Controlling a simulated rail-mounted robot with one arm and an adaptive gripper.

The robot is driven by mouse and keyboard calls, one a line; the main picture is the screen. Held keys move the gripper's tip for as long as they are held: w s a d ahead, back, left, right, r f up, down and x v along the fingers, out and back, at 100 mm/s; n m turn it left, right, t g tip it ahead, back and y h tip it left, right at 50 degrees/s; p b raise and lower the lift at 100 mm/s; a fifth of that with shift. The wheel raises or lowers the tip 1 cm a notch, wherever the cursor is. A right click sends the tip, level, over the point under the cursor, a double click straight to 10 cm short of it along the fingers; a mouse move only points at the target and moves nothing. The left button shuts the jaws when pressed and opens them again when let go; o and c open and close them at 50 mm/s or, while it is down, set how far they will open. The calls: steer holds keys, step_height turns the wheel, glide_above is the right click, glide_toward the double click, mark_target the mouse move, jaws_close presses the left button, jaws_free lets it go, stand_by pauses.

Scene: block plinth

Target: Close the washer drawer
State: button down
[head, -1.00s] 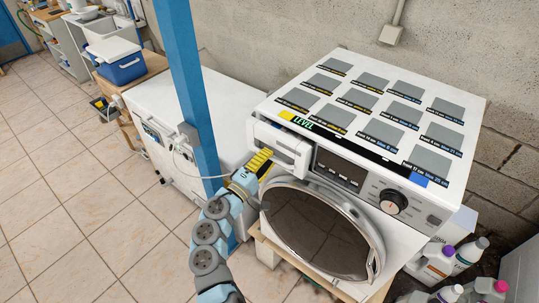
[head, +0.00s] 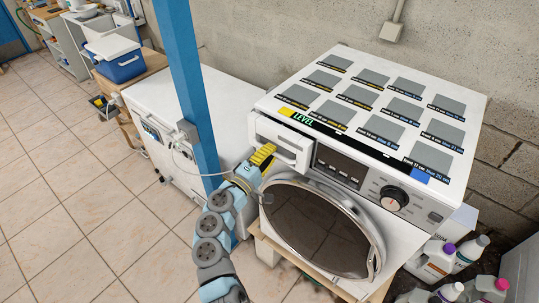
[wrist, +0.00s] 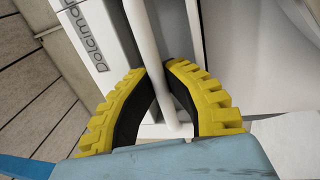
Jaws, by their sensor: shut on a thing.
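The white washer drawer (head: 296,158) is at the upper left of the front of the white washing machine (head: 408,232), left of the dark display. My gripper (head: 264,153) is at the left part of the drawer front, with its yellow ribbed fingers reaching the handle. In the wrist view, a white bar-like handle (wrist: 146,45) passes between the fingers of my gripper (wrist: 158,68), which are shut on it. The drawer seems to stand out a little from the front; the fingers partly cover it, so the exact gap is hard to tell.
The round dark door (head: 315,230) is below the drawer. A blue post (head: 195,90) and a white chest appliance (head: 165,105) stand to the left. Bottles (head: 440,258) stand at the lower right. Tiled floor at the left is clear.

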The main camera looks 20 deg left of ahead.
mark_target(278, 146)
steer(key=w+b, duration=0.2)
steer(key=w+d+b, duration=0.1)
steer(key=shift+w+f+b, duration=0.15)
steer(key=shift+f+b, duration=0.1)
steer(key=shift+b, duration=0.05)
steer(key=shift+w+d+r, duration=0.1)
steer(key=shift+w+r, duration=0.1)
steer(key=shift+w, duration=0.25)
steer(key=c, duration=1.4)
jaws_free()
steer(key=shift+s, duration=0.1)
steer(key=shift+o, duration=0.2)
